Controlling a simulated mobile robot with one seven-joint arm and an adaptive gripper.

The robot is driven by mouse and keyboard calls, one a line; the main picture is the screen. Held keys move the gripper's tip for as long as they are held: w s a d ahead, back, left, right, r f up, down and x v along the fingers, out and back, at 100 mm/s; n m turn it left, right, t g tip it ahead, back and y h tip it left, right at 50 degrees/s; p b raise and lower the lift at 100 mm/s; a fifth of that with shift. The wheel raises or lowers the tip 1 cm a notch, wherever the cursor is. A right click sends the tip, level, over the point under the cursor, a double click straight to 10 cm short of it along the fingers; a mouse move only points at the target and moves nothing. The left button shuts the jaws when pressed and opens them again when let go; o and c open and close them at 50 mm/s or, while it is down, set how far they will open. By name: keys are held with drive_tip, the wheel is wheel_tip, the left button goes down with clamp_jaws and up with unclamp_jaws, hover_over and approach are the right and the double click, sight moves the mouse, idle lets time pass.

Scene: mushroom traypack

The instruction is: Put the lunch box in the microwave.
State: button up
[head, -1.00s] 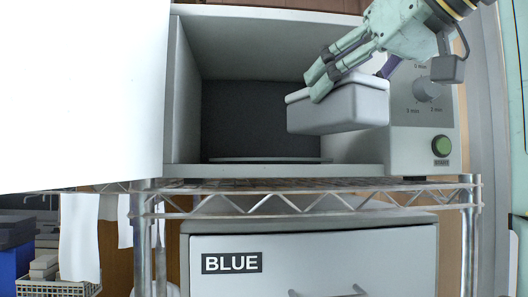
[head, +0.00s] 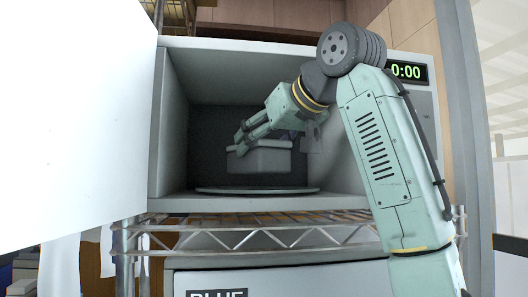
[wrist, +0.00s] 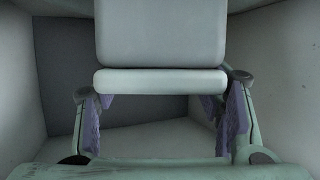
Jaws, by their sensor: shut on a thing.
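The lunch box (head: 262,160) is a grey box with a lid, inside the open microwave (head: 178,130), over the dark turntable (head: 250,190). My gripper (head: 242,137) reaches into the cavity and is shut on the lunch box from above. In the wrist view, the lunch box (wrist: 162,35) fills the upper middle, with purple finger pads of my gripper (wrist: 162,112) to either side of its lower part.
The microwave door (head: 75,115) stands wide open at the left. The microwave rests on a wire shelf (head: 270,235), above a drawer unit marked BLUE (head: 290,280). My arm crosses in front of the control panel, whose display (head: 406,72) reads 0:00.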

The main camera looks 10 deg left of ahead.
sight(265, 158)
wheel_tip(265, 158, down, 2)
drive_tip(key=shift+w+d+f, duration=0.1)
drive_tip(key=shift+d, duration=0.05)
drive_tip(key=shift+f, duration=0.1)
drive_tip(key=shift+f, duration=0.3)
drive_tip(key=o, duration=1.5)
drive_tip(key=shift+r, duration=0.25)
drive_tip(key=b+v, duration=0.1)
drive_tip(key=v, duration=1.1)
